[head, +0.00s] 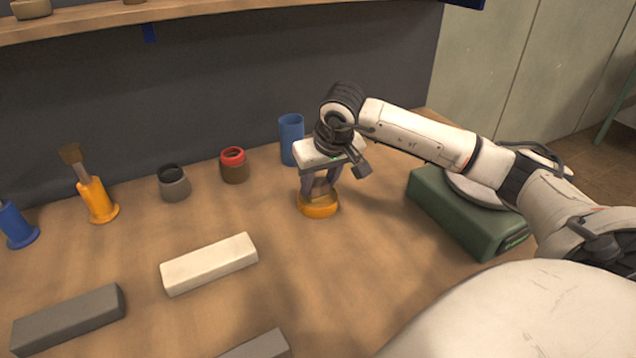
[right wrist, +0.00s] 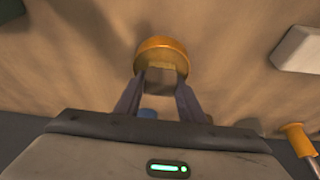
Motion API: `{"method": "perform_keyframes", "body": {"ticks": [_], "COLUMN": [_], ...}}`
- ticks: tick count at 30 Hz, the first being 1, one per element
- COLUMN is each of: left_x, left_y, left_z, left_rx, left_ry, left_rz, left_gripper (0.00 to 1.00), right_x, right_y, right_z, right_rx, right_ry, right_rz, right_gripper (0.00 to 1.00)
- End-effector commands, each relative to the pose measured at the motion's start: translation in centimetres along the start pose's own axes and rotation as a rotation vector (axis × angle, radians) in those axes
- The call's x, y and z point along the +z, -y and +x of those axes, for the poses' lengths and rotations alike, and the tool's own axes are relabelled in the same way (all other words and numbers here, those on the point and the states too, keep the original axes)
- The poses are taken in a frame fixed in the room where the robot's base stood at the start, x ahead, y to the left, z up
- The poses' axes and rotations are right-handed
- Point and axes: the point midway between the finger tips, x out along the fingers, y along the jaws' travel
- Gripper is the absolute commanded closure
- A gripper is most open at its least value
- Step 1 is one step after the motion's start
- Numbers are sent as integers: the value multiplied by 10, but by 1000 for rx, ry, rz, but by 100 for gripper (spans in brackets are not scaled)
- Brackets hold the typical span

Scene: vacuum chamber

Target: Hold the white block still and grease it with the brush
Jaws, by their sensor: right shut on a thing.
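The white block (head: 209,263) lies flat on the table, left of my right gripper. It also shows at the right of the right wrist view (right wrist: 299,50). A brush with brown bristles (head: 71,154) points up, with an orange round-footed body (head: 97,200). My right gripper (head: 319,187) points down and is shut on an orange round-based piece (head: 318,209) at the table surface. In the right wrist view a brown part (right wrist: 161,80) of this piece shows between the fingers; I cannot tell what it is. My left gripper is out of view.
A dark jar (head: 174,187), a red-rimmed jar (head: 234,168) and a blue cup (head: 291,135) stand at the back. A blue round-footed piece (head: 16,228) stands far left. Grey blocks (head: 68,320) lie in front. A green case (head: 463,217) sits right, under my right arm.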

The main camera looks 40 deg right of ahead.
Motion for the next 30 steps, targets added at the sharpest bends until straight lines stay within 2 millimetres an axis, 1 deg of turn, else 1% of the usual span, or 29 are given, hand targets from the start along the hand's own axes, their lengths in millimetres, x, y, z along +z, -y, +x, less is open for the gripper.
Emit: {"method": "perform_keyframes", "body": {"ticks": [6, 24, 30], "left_x": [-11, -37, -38], "left_y": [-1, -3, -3], "left_z": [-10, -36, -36], "left_rx": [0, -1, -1], "left_ry": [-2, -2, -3], "left_rz": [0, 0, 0], "left_gripper": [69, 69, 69], "right_x": [-8, -26, -27], "right_y": [0, 0, 0], "right_z": [-18, -62, -64], "right_rx": [0, 1, 0], "right_ry": [-3, -3, -2], "right_rz": [0, 1, 1], "right_gripper": [82, 82, 82]}}
